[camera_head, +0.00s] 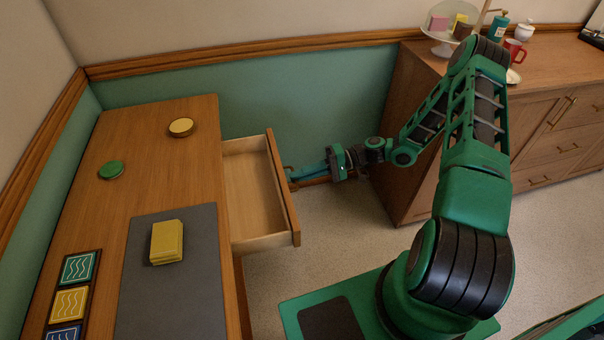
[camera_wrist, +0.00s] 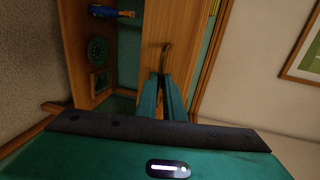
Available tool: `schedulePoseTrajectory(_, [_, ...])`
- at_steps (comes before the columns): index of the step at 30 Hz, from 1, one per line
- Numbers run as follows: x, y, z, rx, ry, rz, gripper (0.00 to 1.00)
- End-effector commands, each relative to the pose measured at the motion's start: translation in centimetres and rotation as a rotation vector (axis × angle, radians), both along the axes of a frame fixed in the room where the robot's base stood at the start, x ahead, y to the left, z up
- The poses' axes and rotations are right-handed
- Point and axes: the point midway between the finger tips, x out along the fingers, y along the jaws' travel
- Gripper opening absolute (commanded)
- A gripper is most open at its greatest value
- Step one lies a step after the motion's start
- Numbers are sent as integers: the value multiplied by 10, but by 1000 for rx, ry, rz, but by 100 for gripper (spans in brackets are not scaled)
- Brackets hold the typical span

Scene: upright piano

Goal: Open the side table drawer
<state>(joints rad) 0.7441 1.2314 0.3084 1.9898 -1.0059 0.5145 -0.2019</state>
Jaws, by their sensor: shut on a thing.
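The side table (camera_head: 150,115) is wooden and stands at the left in the head view. Its drawer (camera_head: 290,200) is pulled out to the right, and its pale inside looks empty where I can see it. My gripper (camera_head: 292,174) is at the drawer's front face. In the wrist view, my gripper's green fingers (camera_wrist: 166,88) are closed together on the drawer's dark curved handle (camera_wrist: 166,56). The handle stands on the wooden drawer front (camera_wrist: 155,22).
On the tabletop lie a grey mat (camera_head: 170,295) with a yellow block (camera_head: 167,242), a green disc (camera_head: 111,169), a yellow disc (camera_head: 181,127) and patterned tiles (camera_head: 78,268). A wooden cabinet (camera_head: 420,150) stands at the right. Floor (camera_head: 335,235) shows between them.

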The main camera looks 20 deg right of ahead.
Motion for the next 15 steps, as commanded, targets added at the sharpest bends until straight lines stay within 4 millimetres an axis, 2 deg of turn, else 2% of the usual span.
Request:
schedulePoseTrajectory(12, [5,1,-3,-11,-5,-4,0])
schedulePoseTrajectory(13, [5,1,-3,-11,-6,-4,12])
schedulePoseTrajectory(15, [5,2,-3,-10,-6,-3,26])
